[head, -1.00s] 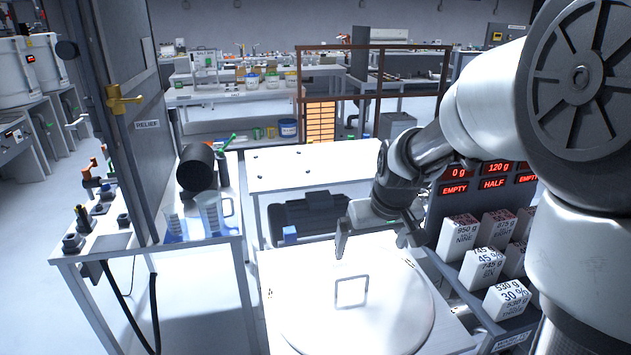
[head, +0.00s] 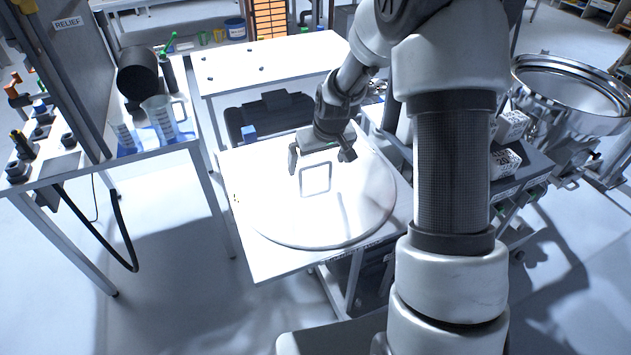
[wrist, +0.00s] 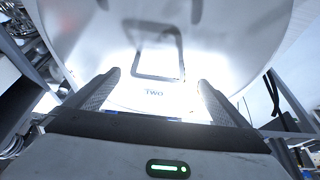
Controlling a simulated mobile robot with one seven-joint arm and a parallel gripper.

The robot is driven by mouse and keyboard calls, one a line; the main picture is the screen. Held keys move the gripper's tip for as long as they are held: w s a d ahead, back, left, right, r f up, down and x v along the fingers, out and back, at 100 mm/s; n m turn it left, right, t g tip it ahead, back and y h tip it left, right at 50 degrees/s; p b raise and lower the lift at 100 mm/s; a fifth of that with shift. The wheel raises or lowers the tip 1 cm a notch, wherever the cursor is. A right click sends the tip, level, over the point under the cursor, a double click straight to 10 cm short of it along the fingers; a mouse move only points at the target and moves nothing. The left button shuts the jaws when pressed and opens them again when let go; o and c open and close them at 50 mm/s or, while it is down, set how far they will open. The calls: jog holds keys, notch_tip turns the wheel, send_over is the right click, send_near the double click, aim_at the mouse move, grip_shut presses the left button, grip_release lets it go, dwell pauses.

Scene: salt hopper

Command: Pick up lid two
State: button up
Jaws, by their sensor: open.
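Lid two (head: 350,222) is a large, round, pale disc lying flat on a white table. A rectangular loop handle (head: 316,178) stands up from it. In the wrist view the lid (wrist: 220,35) carries the word "TWO" beside the handle (wrist: 158,76). My gripper (head: 321,160) is open, with its fingers apart on either side of the handle's line in the head view. In the wrist view the handle lies ahead of and between the two fingertips (wrist: 157,84). The fingers hold nothing. How far they are above the handle is hard to tell.
A side bench (head: 80,168) at left carries a dark cylinder (head: 138,82) and clear measuring jugs (head: 160,117). Another white table (head: 270,62) stands behind. A shiny metal hopper (head: 572,88) and white labelled blocks (head: 508,160) are at right. Floor at front left is clear.

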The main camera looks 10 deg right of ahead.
aim_at(316, 165)
jog(key=shift+x, duration=2.7)
jog(key=shift+w+d+r, duration=0.1)
jog(key=c, duration=1.6)
jog(key=shift+w+r, duration=0.1)
jog(key=shift+c, duration=1.2)
